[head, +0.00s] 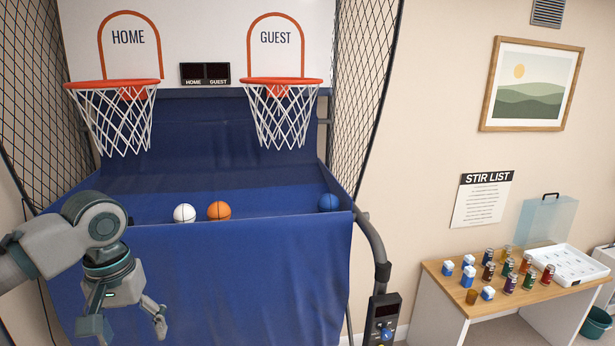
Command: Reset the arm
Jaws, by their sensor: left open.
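My left arm comes in from the left edge of the head view. My left gripper (124,322) hangs pointing down in front of the blue cloth front of the basketball game (250,275). Its fingers are spread apart, with nothing seen between them. My right gripper is not in view.
Two hoops, HOME (113,84) and GUEST (283,80), hang above the trough. A curved rail with a control box (382,318) stands at its right. Further right, a wooden table (447,293) holds several bottles, small blue-white boxes and a white tray (567,265). A teal bin (596,324) stands beyond.

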